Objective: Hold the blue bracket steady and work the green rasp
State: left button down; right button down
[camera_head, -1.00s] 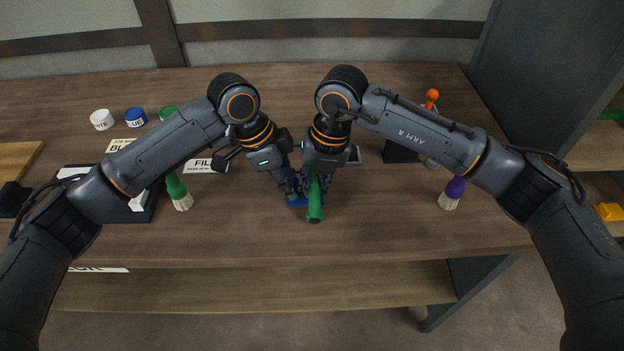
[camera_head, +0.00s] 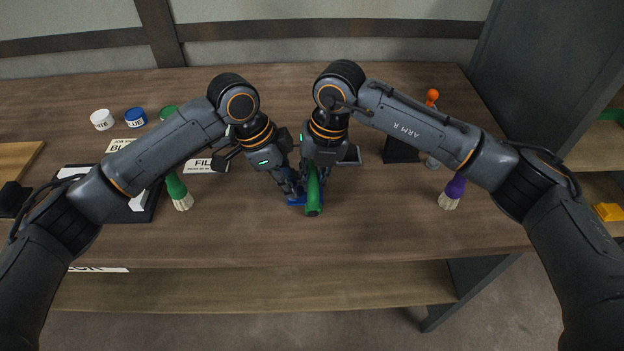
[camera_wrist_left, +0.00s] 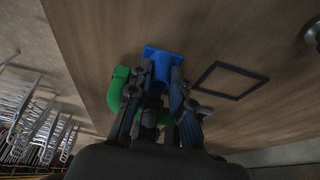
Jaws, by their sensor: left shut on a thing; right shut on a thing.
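The blue bracket (camera_head: 298,201) rests on the table near the front middle, mostly hidden by my grippers in the head view. It also shows in the left wrist view (camera_wrist_left: 163,60) between the fingers. My left gripper (camera_head: 293,190) is shut on it. The green rasp (camera_head: 313,192) has its handle pointing toward the front edge. My right gripper (camera_head: 318,183) is shut on it, right beside my left gripper. In the left wrist view the rasp (camera_wrist_left: 116,88) shows left of the bracket. Whether rasp and bracket touch is hidden.
A green-handled brush (camera_head: 177,190) stands left, by a dark tray (camera_head: 148,212). A purple-handled brush (camera_head: 452,192) stands right. White, blue (camera_head: 135,117) and green pots stand at the back left. An orange-topped tool (camera_head: 431,98) is at the back right. The front table strip is clear.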

jog(key=shift+d+f, duration=0.1)
jog(key=shift+s, duration=0.95)
jog(key=shift+w, duration=0.1)
jog(key=shift+w, duration=0.9)
jog(key=shift+s, duration=1.05)
jog(key=shift+w+r, duration=0.1)
jog(key=shift+r, duration=0.1)
